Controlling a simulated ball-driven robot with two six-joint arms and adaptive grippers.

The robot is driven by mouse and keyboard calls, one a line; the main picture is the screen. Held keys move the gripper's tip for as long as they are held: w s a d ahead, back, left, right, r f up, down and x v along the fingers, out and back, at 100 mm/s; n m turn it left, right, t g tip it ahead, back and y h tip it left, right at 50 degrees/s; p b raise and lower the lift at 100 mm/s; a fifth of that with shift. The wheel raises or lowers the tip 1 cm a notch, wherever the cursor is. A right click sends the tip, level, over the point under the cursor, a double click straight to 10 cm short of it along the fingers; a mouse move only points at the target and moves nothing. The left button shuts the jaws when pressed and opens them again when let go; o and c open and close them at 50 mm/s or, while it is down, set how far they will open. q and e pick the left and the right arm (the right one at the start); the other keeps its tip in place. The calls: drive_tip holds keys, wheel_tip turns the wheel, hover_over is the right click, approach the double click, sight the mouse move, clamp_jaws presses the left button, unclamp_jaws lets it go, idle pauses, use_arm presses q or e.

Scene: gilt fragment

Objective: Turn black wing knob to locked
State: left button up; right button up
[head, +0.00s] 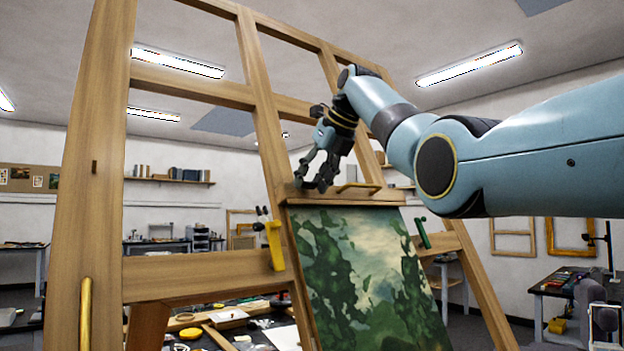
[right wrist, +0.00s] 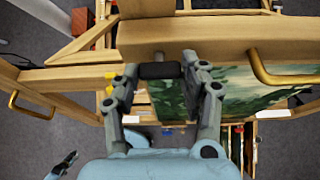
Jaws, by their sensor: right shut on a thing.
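The black wing knob (right wrist: 160,70) shows in the right wrist view as a short dark bar lying crosswise at the edge of a wooden beam (right wrist: 200,35). My right gripper (right wrist: 160,82) is shut on it, with one finger at each end of the bar. In the head view my right gripper (head: 315,185) reaches down to the wooden top clamp (head: 300,198) of the easel, above the painting (head: 365,275). The fingers hide the knob there. My left gripper is not in the head view. A dark two-pronged shape low on the left of the right wrist view may be it.
A brass handle (head: 358,187) sits on the clamp just right of my right gripper. The easel's wooden posts (head: 95,170) and crossbars surround it. A yellow clamp (head: 275,245) and a green clamp (head: 422,233) flank the painting. Cluttered tables stand behind.

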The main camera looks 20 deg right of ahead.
drive_tip(key=shift+f, duration=0.1)
drive_tip(key=o, duration=1.2)
drive_tip(key=shift+c, duration=0.2)
drive_tip(key=v, duration=1.2)
